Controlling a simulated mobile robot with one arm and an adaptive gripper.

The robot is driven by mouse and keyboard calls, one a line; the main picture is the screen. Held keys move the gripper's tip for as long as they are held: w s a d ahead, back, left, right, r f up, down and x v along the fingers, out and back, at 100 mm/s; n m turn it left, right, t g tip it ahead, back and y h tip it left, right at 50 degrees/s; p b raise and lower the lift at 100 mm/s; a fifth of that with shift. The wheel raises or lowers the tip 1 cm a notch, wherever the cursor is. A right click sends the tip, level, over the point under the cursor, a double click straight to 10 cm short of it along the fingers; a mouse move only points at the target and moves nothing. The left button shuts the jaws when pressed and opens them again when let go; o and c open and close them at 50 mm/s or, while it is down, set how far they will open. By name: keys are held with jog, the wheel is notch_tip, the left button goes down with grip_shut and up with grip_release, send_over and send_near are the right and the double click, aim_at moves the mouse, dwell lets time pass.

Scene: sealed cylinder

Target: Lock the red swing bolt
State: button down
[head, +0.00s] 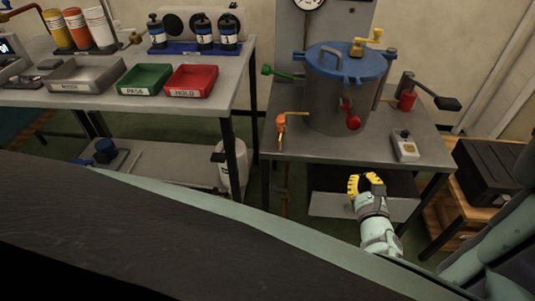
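The grey sealed cylinder (333,107) stands on the right-hand metal table with a blue lid (346,62) on top. The red swing bolt (350,117) is on the cylinder's front side; its red knob end hangs low, and the bolt looks swung down and away from the lid rim. My gripper (366,183), yellow and dark, is in front of the table's front edge, below and slightly right of the red bolt and apart from it. Its fingertips are too small to tell open from shut.
A green handle (282,73) sticks out left of the cylinder and a yellow one (366,42) sits at the lid's back. An orange valve (281,122), a grey box (404,145) and a red-based lever device (407,98) flank the cylinder. The tabletop's front strip is mostly clear.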

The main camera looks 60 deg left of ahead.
aim_at(350, 116)
jog(key=shift+a+r+y, duration=0.1)
jog(key=shift+a+y, duration=0.2)
jog(key=shift+a, duration=0.05)
jog(key=shift+s, duration=0.1)
jog(key=w+a+r, duration=0.3)
jog(key=w+a, duration=0.2)
jog(key=a, duration=0.4)
jog(key=shift+w+a+r+b, duration=0.2)
jog(key=shift+w+a+b, duration=0.1)
jog(key=shift+w, duration=0.05)
jog(key=shift+r, duration=0.1)
jog(key=shift+d+r+p, duration=0.1)
jog(key=shift+r+p, duration=0.3)
jog(key=shift+p, duration=0.65)
